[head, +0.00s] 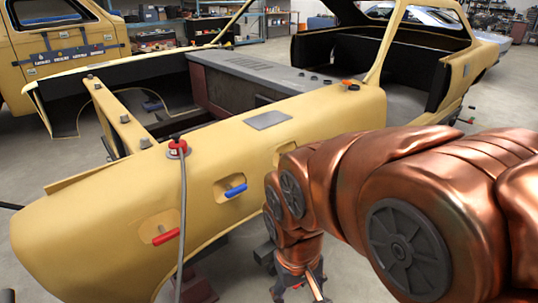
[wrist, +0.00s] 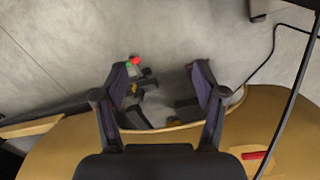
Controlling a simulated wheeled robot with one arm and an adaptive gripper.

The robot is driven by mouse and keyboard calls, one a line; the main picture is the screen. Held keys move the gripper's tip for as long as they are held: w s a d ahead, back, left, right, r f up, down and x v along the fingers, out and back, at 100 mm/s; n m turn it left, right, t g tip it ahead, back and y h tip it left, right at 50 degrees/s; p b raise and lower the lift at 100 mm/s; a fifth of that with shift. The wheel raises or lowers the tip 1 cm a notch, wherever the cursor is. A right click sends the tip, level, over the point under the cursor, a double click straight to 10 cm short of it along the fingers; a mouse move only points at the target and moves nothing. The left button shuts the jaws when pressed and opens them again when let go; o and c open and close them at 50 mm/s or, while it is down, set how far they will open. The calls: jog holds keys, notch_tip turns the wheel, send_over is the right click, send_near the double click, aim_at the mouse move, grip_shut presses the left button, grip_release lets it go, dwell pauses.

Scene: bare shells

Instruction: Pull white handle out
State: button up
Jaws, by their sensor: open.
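No white handle can be made out in either view. The yellow car-body panel (head: 110,235) has a red handle (head: 165,237) and a blue handle (head: 235,190) in recesses on its side. Another recess (head: 284,152) lies further right, partly hidden behind my arm. My gripper (head: 298,288) hangs low in front of the panel at the bottom of the head view. In the wrist view my gripper (wrist: 162,88) is open, with nothing held between its fingers. The red handle (wrist: 254,155) also shows at the lower right there.
A grey cable (head: 182,215) hangs down the panel from a red-based fitting (head: 177,147). Dark clutter (wrist: 150,112) lies beyond the panel edge between my fingers in the wrist view. Bare grey floor (wrist: 60,50) fills the upper left there.

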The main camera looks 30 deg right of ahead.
jog(key=o, duration=0.5)
jog(key=w+d+t+h, duration=0.1)
jog(key=w+d, duration=0.2)
jog(key=w, duration=0.1)
jog(key=w+d+m+t+h, duration=0.1)
jog(key=w+d, duration=0.3)
jog(key=w+d+m+t+b, duration=0.1)
jog(key=w+d, duration=0.3)
jog(key=shift+w+r+t+h, duration=0.1)
jog(key=shift+r+t+h, duration=0.2)
jog(key=shift+h, duration=0.1)
jog(key=shift+c, duration=0.2)
jog(key=w+d+r+t+h+b, duration=0.15)
jog(key=w+d+t, duration=0.25)
jog(key=w+d, duration=0.5)
jog(key=w+d+r+t+h+b, duration=0.1)
jog(key=w+d+r+t+h, duration=0.2)
jog(key=w+d, duration=0.55)
jog(key=shift+w+a+f+n+t+y+b, duration=0.1)
jog(key=shift+w+a+f+n+t+y, duration=0.8)
jog(key=shift+w+y, duration=1.2)
jog(key=shift+w+a+f+n+t+y+b, duration=0.15)
jog(key=shift+w+a+f+n+t+y, duration=0.3)
jog(key=shift+w+f+n+t+y, duration=1)
jog(key=shift+w+a+f+n+t+y+b, duration=0.1)
jog(key=shift+w+a+f+n+t+y, duration=0.85)
jog(key=shift+w+y, duration=1.75)
jog(key=shift+w+d+r+m+t, duration=0.1)
jog(key=shift+d+r+m+t, duration=0.2)
jog(key=shift+r+m, duration=0.15)
